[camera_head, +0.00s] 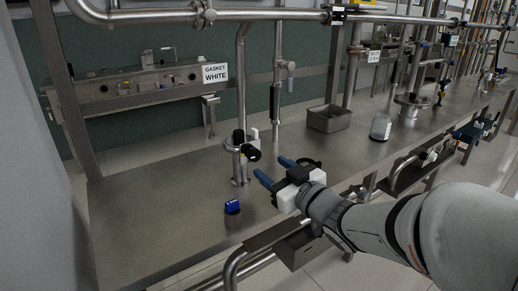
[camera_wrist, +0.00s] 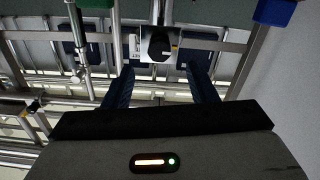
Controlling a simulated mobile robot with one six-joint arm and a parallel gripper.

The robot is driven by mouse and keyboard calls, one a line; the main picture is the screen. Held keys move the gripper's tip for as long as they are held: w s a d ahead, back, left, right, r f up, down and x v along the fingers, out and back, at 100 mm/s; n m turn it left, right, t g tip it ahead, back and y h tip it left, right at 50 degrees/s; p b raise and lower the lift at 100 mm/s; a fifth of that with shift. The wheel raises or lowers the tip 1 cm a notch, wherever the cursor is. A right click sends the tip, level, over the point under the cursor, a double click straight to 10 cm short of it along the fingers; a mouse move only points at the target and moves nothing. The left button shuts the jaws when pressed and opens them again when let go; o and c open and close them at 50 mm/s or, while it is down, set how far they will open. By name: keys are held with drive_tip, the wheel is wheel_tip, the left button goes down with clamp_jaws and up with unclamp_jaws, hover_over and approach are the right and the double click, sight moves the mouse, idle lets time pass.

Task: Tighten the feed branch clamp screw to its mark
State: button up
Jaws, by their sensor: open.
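A short upright steel pipe fitting (camera_head: 240,172) stands on the steel bench, with a black knob (camera_head: 252,153) on its right side. In the wrist view a dark faceted knob (camera_wrist: 159,46) shows in front of a pale plate with a small dark mark and a yellow spot. I take it to be the clamp screw, but cannot be sure. My gripper (camera_head: 275,171) is open, with two blue fingers apart and pointing toward the fitting. In the wrist view my gripper (camera_wrist: 156,70) has nothing between its fingers, and the knob lies beyond the tips, roughly centred.
A steel tray (camera_head: 328,118) and a pale jar (camera_head: 380,127) stand farther right. The bench's left part is clear.

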sight(256, 157)
drive_tip(key=b+x, duration=0.1)
drive_tip(key=x, duration=0.6)
drive_tip(key=shift+c, duration=0.4)
